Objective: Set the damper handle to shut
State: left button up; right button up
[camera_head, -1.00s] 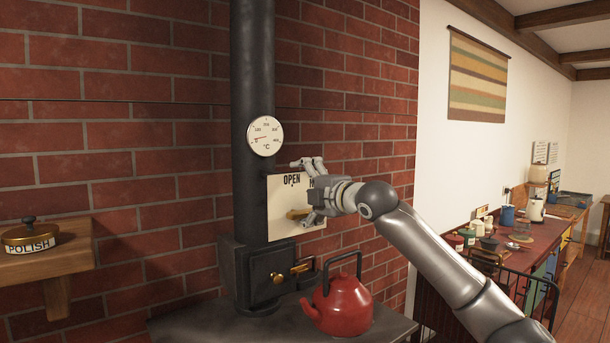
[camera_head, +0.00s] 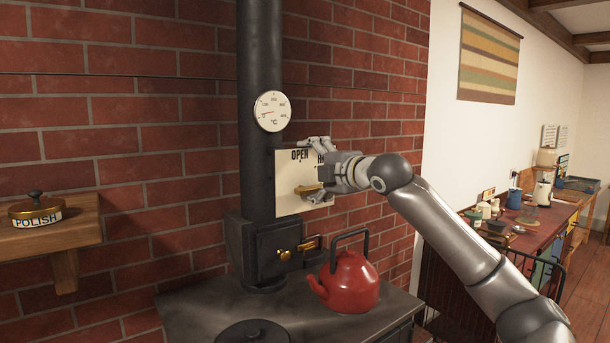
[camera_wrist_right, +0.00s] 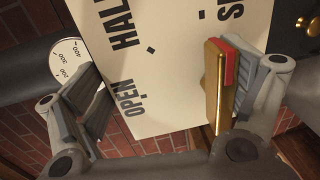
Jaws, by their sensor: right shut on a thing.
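The damper plate (camera_head: 289,190) is a cream panel beside the black stove pipe. It also shows in the wrist view (camera_wrist_right: 165,85), with OPEN, HALF and a word starting with S that is cut off by the frame edge. The brass damper handle (camera_head: 309,188) lies about level across the lower plate. In the wrist view the handle (camera_wrist_right: 212,95) has a red part near its end towards the S word. My right gripper (camera_head: 325,172) is at the plate, shut on the handle, which lies against the right-hand finger in the wrist view. My left gripper is out of view.
A red kettle (camera_head: 350,284) stands on the stove top (camera_head: 190,312) below my right arm. A dial thermometer (camera_head: 272,111) is on the pipe (camera_head: 259,60). A POLISH tin (camera_head: 36,209) sits on a wooden shelf (camera_head: 75,235) at left. A cluttered counter is at right.

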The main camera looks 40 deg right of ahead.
jog(key=shift+s+a+r, duration=0.2)
jog(key=shift+s+r, duration=0.1)
jog(key=shift+s, duration=0.2)
jog(key=s, duration=0.2)
jog(key=s+r+b, duration=0.1)
jog(key=s, duration=0.1)
jog(key=c, duration=0.5)
jog(key=shift+s+f+b, duration=0.1)
jog(key=shift+s+b, duration=0.05)
jog(key=shift+b, duration=0.3)
jog(key=shift+c, duration=0.3)
jog(key=shift+s+a+f+b, duration=0.1)
jog(key=shift+s+b, duration=0.15)
jog(key=shift+b, duration=0.1)
jog(key=shift+c, duration=1.1)
jog(key=s, duration=0.1)
jog(key=s+b, duration=0.1)
jog(key=s, duration=0.1)
jog(key=s+a+r, duration=0.1)
jog(key=shift+s+a, duration=0.1)
jog(key=shift+s, duration=0.1)
jog(key=shift+c, duration=0.5)
jog(key=s+b, duration=0.2)
jog(key=shift+s+a+f+b, duration=0.1)
jog(key=shift+s+f+b, duration=0.15)
jog(key=shift+f+b, duration=0.15)
